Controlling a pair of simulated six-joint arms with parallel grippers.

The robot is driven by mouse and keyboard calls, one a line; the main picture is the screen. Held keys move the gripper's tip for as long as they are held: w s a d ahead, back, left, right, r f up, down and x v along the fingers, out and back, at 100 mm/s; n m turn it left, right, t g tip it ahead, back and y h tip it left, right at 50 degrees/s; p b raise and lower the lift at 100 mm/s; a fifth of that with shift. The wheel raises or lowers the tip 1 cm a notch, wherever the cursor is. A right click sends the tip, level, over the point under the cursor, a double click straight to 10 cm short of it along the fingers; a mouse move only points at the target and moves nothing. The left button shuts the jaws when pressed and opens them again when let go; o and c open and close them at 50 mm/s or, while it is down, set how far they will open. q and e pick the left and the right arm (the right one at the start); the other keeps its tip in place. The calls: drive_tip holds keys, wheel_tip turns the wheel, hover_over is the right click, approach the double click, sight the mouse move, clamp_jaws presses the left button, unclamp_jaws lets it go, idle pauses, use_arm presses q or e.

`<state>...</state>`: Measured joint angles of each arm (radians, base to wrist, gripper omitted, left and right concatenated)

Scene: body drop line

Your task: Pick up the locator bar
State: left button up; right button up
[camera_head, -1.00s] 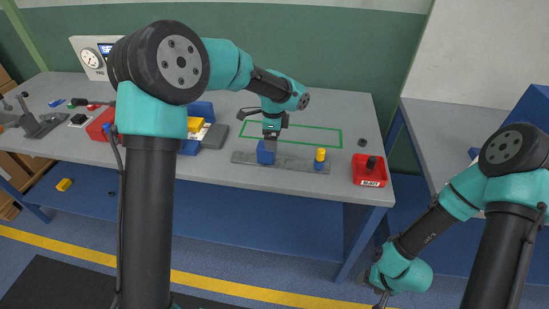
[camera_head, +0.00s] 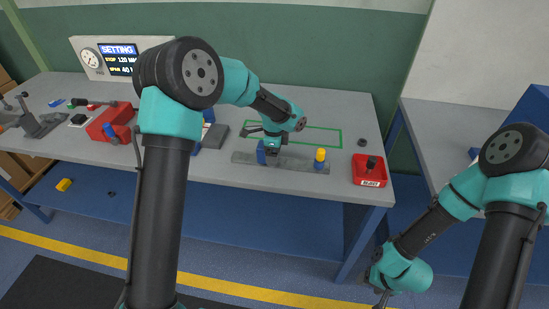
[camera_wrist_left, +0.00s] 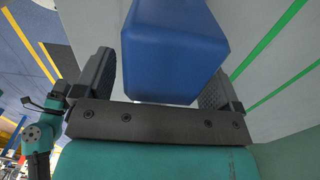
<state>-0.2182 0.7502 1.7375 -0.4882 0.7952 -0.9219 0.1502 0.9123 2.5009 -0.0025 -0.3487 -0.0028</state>
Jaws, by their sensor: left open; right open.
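The locator bar (camera_head: 295,167) appears to be the long grey strip lying near the table's front edge. A blue block (camera_head: 261,153) stands near its left end, and a yellow-topped pin (camera_head: 320,155) with a blue base stands near its right end. My left gripper (camera_head: 268,146) is at the blue block and partly hides it. In the left wrist view the blue block (camera_wrist_left: 175,50) fills the space between the open fingers of my left gripper (camera_wrist_left: 160,85). My right gripper (camera_head: 384,298) hangs low at the lower right, far from the bar; its fingers are small in view.
A red reject tray (camera_head: 370,178) holding a dark part stands right of the bar. A green outline (camera_head: 325,129) lies behind it. A grey block (camera_head: 214,138) and red bin (camera_head: 103,122) are at left. My left arm hides part of the table.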

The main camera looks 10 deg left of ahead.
use_arm(q)
drive_tip(key=shift+f, duration=0.45)
drive_tip(key=c, duration=1.4)
drive_tip(key=shift+r, duration=0.1)
drive_tip(key=shift+c, duration=0.2)
drive_tip(key=shift+r, duration=0.1)
drive_tip(key=shift+r, duration=1.3)
drive_tip(key=s+d+r, duration=0.1)
drive_tip(key=s+d, duration=0.1)
drive_tip(key=s, duration=0.5)
drive_tip(key=s+d+r, duration=0.1)
drive_tip(key=s+d, duration=0.1)
drive_tip(key=s, duration=0.6)
drive_tip(key=shift+s, duration=0.25)
